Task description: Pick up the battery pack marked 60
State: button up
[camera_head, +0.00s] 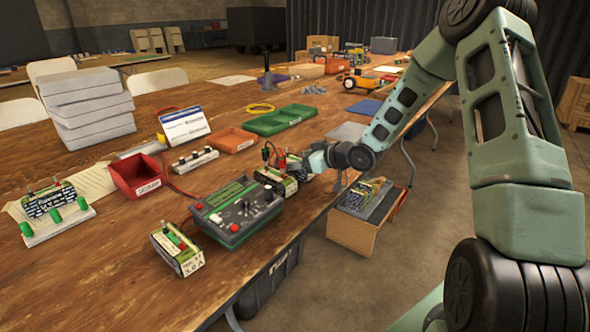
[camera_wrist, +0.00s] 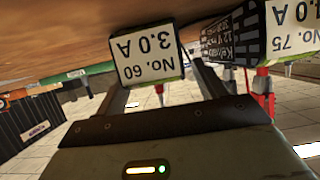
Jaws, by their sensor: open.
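The battery pack marked 60 (camera_wrist: 148,60) is in the wrist view, upside down in the picture, its white label reading "No. 60, 3.0 A". My gripper (camera_wrist: 162,80) is open, with one finger on each side below the pack in the picture; I cannot tell whether they touch it. Another pack marked 75 (camera_wrist: 291,28) stands close beside it, to the right in this view. In the head view my gripper (camera_head: 308,161) is at the table's right edge, beside the clustered packs (camera_head: 275,180). The arm partly hides that spot, and the numbers there are too small to read.
A grey-green charger box (camera_head: 237,212) sits nearer on the wooden table (camera_head: 120,290), with another pack (camera_head: 178,248) before it. Red clips stand by the neighbouring pack. A cardboard box (camera_head: 357,232) stands below the edge.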

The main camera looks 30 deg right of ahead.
jog(key=shift+w+f, duration=0.15)
jog(key=shift+w, duration=0.1)
grip_shut()
